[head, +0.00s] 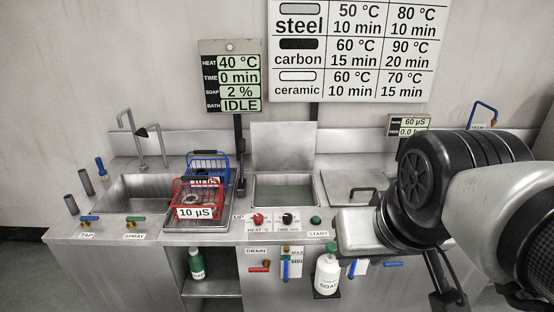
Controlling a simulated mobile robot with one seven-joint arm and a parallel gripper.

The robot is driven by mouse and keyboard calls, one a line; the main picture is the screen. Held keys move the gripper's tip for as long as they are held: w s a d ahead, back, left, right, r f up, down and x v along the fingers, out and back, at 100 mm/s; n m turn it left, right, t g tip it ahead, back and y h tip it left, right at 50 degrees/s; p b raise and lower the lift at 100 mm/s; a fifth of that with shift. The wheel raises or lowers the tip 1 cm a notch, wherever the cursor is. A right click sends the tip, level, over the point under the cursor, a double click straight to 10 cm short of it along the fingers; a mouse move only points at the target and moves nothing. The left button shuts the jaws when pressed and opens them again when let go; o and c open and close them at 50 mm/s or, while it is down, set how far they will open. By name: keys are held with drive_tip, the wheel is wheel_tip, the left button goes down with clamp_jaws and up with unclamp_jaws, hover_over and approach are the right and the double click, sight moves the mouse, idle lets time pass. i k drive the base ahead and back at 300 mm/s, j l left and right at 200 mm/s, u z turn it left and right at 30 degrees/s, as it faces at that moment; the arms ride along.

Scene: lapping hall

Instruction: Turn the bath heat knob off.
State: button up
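The bath heat knob (258,220) is a small red knob on the front ledge of the steel bench, above a HEAT °C label. Its pointer is too small to read. The bath (288,189) behind it holds greenish liquid and its lid stands up. The wall display (230,76) reads HEAT 40 °C, TIME 0 min, SOAP 2 %, BATH IDLE. My arm fills the right side. A dark, finger-like part, seemingly my gripper (446,288), shows low beneath it, well right of the knob and apart from it. Its opening and any contents cannot be made out.
A time knob (288,220) and green start button (316,220) sit right of the heat knob. A red basket (199,200) stands to its left, by the sink (135,194). Drain handle (259,269) and soap bottle (327,270) are below. Air above the knob looks clear.

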sight(258, 217)
drive_tip(key=i+j, duration=0.95)
drive_tip(key=i, duration=0.15)
